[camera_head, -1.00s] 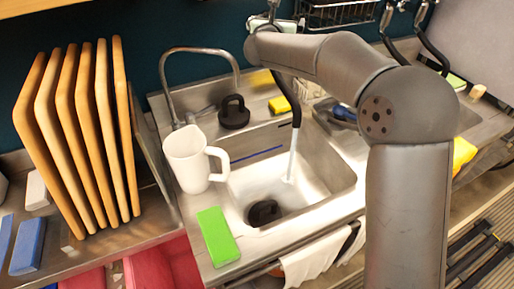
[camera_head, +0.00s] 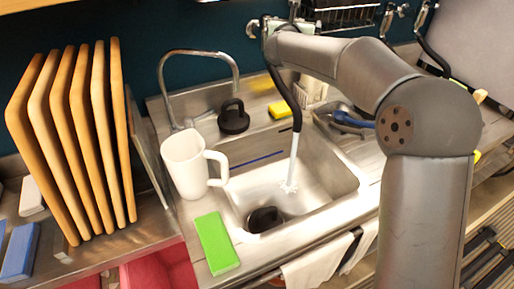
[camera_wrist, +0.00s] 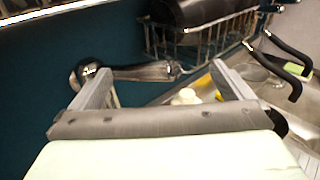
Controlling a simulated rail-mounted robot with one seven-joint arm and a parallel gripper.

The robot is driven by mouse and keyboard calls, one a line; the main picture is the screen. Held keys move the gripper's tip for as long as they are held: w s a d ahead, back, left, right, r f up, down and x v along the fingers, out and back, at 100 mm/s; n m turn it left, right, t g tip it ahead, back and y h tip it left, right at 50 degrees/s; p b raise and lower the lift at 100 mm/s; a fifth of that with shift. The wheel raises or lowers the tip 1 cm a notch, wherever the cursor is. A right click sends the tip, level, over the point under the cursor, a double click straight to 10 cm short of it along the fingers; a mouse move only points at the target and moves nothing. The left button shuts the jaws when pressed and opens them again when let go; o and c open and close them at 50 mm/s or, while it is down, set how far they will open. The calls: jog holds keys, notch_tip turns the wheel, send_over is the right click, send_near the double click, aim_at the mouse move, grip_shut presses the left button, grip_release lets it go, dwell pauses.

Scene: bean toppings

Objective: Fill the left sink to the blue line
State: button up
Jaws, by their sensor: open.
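The left sink (camera_head: 318,168) is a steel basin with a short blue line (camera_head: 257,159) on its back wall. A black plug-like piece (camera_head: 264,219) sits at the bottom. A pale water stream (camera_head: 293,163) falls into the basin from a black hose spout (camera_head: 296,108). I cannot make out a water level; the blue line is uncovered. My gripper (camera_wrist: 160,70) is open and empty in the wrist view, facing a metal tap lever (camera_wrist: 140,72) on the dark wall. The lever shows between the fingers; I cannot tell whether they touch it. My arm mostly hides the gripper in the head view.
A white jug (camera_head: 187,164) stands on the sink's left rim, near a black stopper (camera_head: 233,117) and a curved tap (camera_head: 205,52). A green sponge (camera_head: 217,243) lies in front. Wooden boards (camera_head: 75,140) stand at left. A wire rack (camera_wrist: 200,40) hangs near my gripper.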

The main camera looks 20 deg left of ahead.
jog(key=s+b, duration=0.5)
jog(key=s, duration=0.4)
jog(key=shift+d+r, duration=0.25)
jog(key=shift+d, duration=0.05)
